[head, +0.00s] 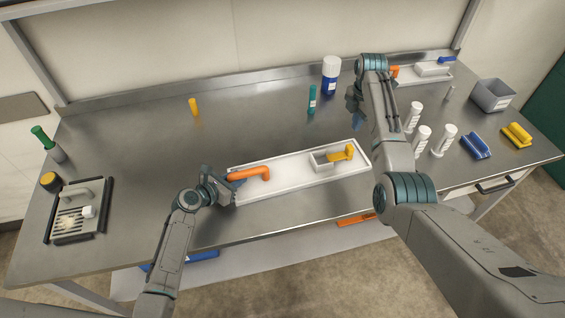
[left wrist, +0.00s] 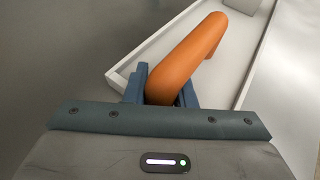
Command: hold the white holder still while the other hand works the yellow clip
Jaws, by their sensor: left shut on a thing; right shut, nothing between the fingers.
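A long white tray (head: 290,187) lies on the steel bench in front of me. At its right end stands a small white holder (head: 322,166), with the yellow clip (head: 342,154) at its right side. An orange bent handle (head: 252,173) is at the tray's left end. My left gripper (head: 232,178) is shut on this handle; in the left wrist view the blue fingers (left wrist: 160,88) close around the orange bar (left wrist: 190,52). My right gripper (head: 358,122) is shut and empty, above the bench behind the tray, apart from the clip.
Several white cylinders (head: 421,138), a blue item (head: 476,145), a yellow item (head: 517,135) and a grey bin (head: 492,96) are at the right. A drip tray (head: 76,222) is at the left.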

